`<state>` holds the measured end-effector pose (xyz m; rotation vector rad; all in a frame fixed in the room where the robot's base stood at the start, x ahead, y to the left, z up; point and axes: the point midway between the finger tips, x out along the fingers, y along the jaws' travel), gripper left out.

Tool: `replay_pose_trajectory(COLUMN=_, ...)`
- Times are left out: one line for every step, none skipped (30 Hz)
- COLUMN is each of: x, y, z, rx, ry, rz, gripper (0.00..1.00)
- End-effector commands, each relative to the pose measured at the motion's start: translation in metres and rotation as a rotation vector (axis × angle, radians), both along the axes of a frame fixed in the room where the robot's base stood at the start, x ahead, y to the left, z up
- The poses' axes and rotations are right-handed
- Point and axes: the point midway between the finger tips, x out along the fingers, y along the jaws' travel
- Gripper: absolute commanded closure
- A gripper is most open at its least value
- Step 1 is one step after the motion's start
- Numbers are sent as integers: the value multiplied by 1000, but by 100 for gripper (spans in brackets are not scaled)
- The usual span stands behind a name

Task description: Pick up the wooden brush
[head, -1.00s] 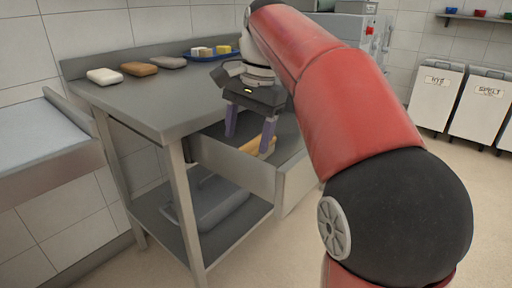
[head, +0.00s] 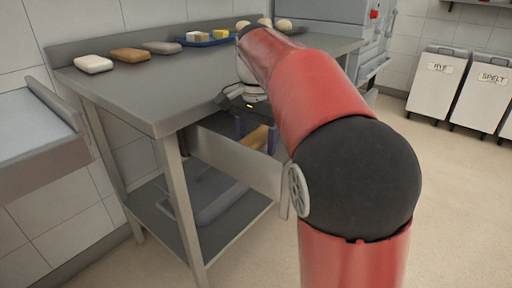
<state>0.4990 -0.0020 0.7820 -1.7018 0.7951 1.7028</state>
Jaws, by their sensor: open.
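The wooden brush (head: 258,137) is a tan piece lying in the open drawer (head: 236,165) under the steel table. Only part of it shows above the drawer's front wall. My gripper (head: 256,137) reaches down into the drawer with its two purple fingers apart, one on each side of the brush as seen from here. The fingertips are hidden behind the drawer front, so I cannot tell whether they touch the brush.
The steel table (head: 160,98) carries several loaves or bars along its back and a blue tray (head: 210,41) with small blocks. A grey lidded container (head: 212,200) sits on the lower shelf. White bins (head: 436,82) stand at the right; the floor between is clear.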

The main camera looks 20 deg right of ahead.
Motion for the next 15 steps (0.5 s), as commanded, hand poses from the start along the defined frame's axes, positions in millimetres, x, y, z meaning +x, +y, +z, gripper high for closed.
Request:
replay_pose_trajectory(x=0, y=0, z=-4, rx=0, ry=-1, rz=1, gripper=35)
replay_pose_trajectory(x=0, y=0, z=-5, rx=0, ry=-1, rz=1, gripper=35)
replay_pose_trajectory(x=0, y=0, z=-6, rx=0, ry=-1, rz=1, gripper=35)
replay_pose_trajectory(x=0, y=0, z=-6, rx=0, ry=-1, rz=1, gripper=35)
replay_pose_trajectory(x=0, y=0, z=-6, rx=0, ry=-1, rz=1, gripper=35)
replay_pose_trajectory(x=0, y=0, z=-6, rx=0, ry=-1, rz=1, gripper=35)
replay_pose_trajectory(x=0, y=0, z=-6, rx=0, ry=-1, rz=1, gripper=35)
replay_pose_trajectory(x=0, y=0, z=-6, rx=0, ry=-1, rz=1, gripper=35)
replay_pose_trajectory(x=0, y=0, z=-6, rx=0, ry=-1, rz=1, gripper=36)
replay_pose_trajectory(x=0, y=0, z=-6, rx=0, ry=-1, rz=1, gripper=40)
replay_pose_trajectory(x=0, y=0, z=-6, rx=0, ry=-1, rz=1, gripper=44)
replay_pose_trajectory(x=0, y=0, z=-5, rx=0, ry=-1, rz=1, gripper=49)
replay_pose_trajectory(x=0, y=0, z=-5, rx=0, ry=-1, rz=1, gripper=53)
replay_pose_trajectory(x=0, y=0, z=-5, rx=0, ry=-1, rz=1, gripper=57)
replay_pose_trajectory(x=0, y=0, z=-5, rx=0, ry=-1, rz=1, gripper=62)
